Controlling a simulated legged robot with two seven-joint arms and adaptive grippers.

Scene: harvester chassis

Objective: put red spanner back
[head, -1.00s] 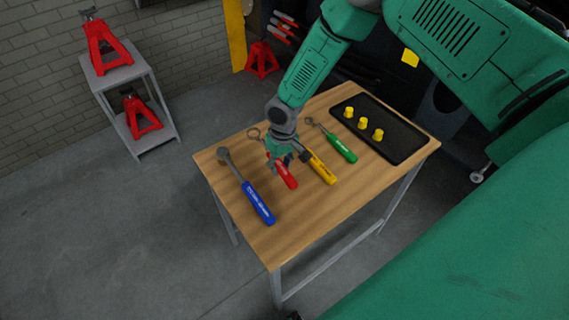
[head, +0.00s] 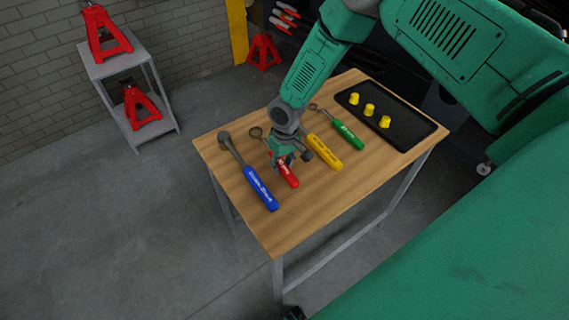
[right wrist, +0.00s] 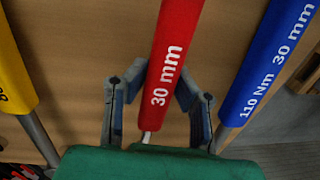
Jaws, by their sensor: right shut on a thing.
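The red spanner (head: 289,178) is on the wooden table between the blue tool and the yellow one. Its ring head shows behind the gripper, and part of its handle is hidden by the fingers. My right gripper (head: 283,164) is over the handle, pointing down. In the right wrist view the red spanner (right wrist: 172,70), marked "30 mm", runs between the two fingers of my right gripper (right wrist: 160,100), which is shut on it. I cannot tell whether it is lifted off the table. My left gripper is not in view.
On the wooden table (head: 310,215) lie a blue tool (head: 260,189) to the left, a yellow tool (head: 325,153) and a green tool (head: 347,135) to the right. A black tray (head: 405,130) holds yellow caps. A grey shelf (head: 147,78) with red stands is at left.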

